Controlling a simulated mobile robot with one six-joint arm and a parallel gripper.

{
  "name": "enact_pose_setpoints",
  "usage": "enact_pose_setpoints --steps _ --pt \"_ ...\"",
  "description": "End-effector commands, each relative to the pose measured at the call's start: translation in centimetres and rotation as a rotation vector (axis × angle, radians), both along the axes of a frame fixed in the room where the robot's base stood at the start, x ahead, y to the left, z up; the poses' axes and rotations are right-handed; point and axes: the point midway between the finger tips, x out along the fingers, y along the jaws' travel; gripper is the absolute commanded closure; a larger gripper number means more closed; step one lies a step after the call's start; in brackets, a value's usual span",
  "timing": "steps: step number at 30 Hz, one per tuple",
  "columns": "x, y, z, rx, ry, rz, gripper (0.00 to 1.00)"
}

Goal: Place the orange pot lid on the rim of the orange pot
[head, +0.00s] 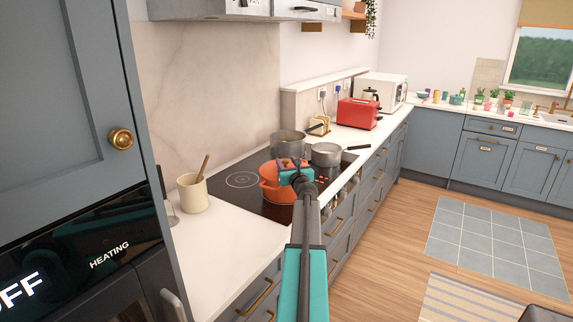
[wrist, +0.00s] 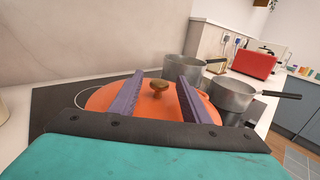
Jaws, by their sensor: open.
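The orange pot (head: 270,188) stands on the black hob, partly hidden behind my gripper and arm. My gripper (wrist: 160,76) is open over the lid, with one finger on each side of the knob and a gap to each. In the head view my gripper (head: 292,166) covers the pot's right side.
A tall steel pot (head: 288,145) and a steel saucepan (head: 326,154) stand close behind and to the right. The saucepan's dark handle points right. A cream utensil jar (head: 193,192) stands left of the hob. A red toaster (head: 357,113) is farther back. The hob's left part is clear.

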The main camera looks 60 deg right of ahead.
Motion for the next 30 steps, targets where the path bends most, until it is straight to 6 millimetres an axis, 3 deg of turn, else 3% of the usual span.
enact_pose_setpoints --steps 30 --pt "-6.4 5.8 0.0 0.000 0.000 0.000 0.57"
